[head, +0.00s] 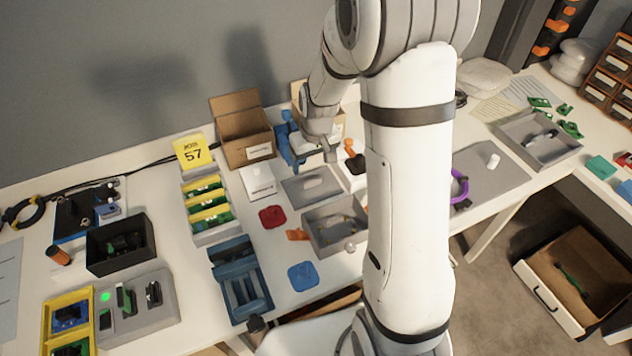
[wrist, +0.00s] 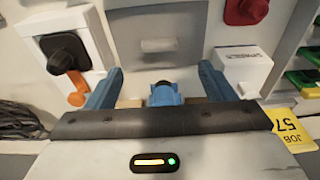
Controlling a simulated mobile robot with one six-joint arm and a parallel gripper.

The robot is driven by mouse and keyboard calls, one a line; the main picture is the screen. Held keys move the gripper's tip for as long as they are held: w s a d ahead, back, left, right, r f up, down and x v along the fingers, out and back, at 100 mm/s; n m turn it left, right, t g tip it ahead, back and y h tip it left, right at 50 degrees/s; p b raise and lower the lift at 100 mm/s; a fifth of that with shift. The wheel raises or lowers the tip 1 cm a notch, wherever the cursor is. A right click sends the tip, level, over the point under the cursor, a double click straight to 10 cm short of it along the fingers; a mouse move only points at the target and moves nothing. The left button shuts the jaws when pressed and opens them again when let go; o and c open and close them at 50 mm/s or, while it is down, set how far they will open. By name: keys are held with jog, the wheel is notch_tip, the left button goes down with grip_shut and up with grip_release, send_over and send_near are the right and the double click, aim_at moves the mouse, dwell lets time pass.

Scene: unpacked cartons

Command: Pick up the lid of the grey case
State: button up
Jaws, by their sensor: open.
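The lid of the grey case (head: 318,193) is a flat grey plate with a pale raised handle (head: 313,182), lying on the white table. In the wrist view the lid (wrist: 185,28) is at the top middle, its handle (wrist: 157,45) facing me. The open grey case (head: 341,243) sits just in front of the lid, partly hidden by my arm. My gripper (head: 315,160) is open and empty, behind and above the lid. In the wrist view my gripper (wrist: 157,75) has its two blue fingers apart, with the handle beyond and between their tips.
A white labelled box (head: 257,184) stands left of the lid, and a red lid (head: 271,216) lies near it. A white unit with a black knob (wrist: 68,52) stands on the lid's other side. An open carton (head: 243,137) and a yellow sign (head: 193,151) stand behind.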

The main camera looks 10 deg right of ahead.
aim_at(312, 179)
jog(key=f, duration=0.2)
jog(key=w+f, duration=0.1)
jog(key=f, duration=0.5)
jog(key=shift+w+p, duration=0.2)
jog(key=shift+p, duration=0.15)
jog(key=shift+r, duration=0.1)
jog(key=shift+c, duration=0.3)
jog(key=c, duration=1.1)
